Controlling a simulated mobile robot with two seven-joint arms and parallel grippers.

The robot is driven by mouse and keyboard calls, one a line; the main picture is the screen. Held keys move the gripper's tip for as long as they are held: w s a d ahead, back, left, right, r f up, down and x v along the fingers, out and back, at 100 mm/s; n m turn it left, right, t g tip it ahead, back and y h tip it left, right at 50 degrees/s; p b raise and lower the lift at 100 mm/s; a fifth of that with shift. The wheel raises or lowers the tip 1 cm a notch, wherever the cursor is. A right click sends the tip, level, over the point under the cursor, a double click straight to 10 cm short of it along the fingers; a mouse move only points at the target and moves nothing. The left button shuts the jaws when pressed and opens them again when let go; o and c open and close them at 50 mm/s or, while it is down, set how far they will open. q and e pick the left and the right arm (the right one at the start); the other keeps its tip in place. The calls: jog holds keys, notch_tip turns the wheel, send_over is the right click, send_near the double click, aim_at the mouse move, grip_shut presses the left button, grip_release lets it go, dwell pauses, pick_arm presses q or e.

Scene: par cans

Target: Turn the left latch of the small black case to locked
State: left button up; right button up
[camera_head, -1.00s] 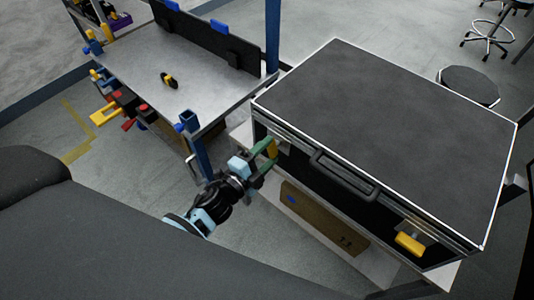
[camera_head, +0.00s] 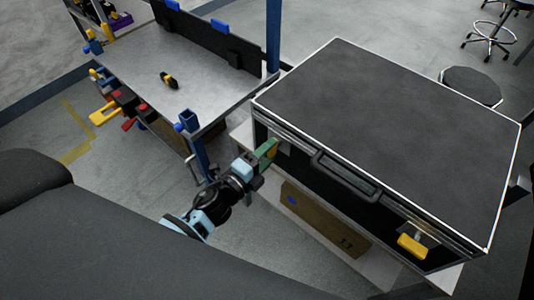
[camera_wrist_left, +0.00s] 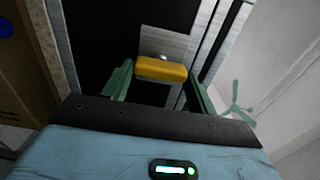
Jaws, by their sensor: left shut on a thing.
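The black case (camera_head: 390,140) with silver edges has its front, with a dark handle (camera_head: 345,176), facing the lower left. Its left latch is a yellow knob (camera_wrist_left: 161,68) on a metal plate; in the head view my fingers mostly cover it. In the wrist view the knob lies crosswise between the green fingers. My left gripper (camera_head: 268,150) is at the case's front left and shut on this knob. The right latch (camera_head: 412,246), also yellow, is free near the front right corner. My right gripper is not in view.
The case stands on a light shelf or table with a cardboard box (camera_head: 322,222) beneath its front. A grey workbench (camera_head: 195,75) with a blue post (camera_head: 200,155) stands close on the left. A round black stool (camera_head: 470,85) is behind the case.

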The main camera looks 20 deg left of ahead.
pick_arm(q)
jog(key=o, duration=1)
jog(key=v, duration=0.8)
jog(key=shift+b, duration=0.3)
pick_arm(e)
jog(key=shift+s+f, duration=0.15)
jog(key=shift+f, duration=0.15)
pick_arm(q)
jog(key=s+f+n+g+y+p, duration=0.2)
jog(key=s+n+g+p, duration=0.2)
jog(key=s+n, duration=0.6)
jog(key=s+a+f+n+g+y+p, duration=0.1)
jog(key=s+n+g+p, duration=0.3)
jog(key=s+n, duration=0.6)
jog(key=s+f+y+p, duration=0.1)
jog(key=s+p, duration=0.1)
jog(key=s, duration=0.5)
jog(key=shift+a+p, duration=0.3)
jog(key=shift+p, duration=0.05)
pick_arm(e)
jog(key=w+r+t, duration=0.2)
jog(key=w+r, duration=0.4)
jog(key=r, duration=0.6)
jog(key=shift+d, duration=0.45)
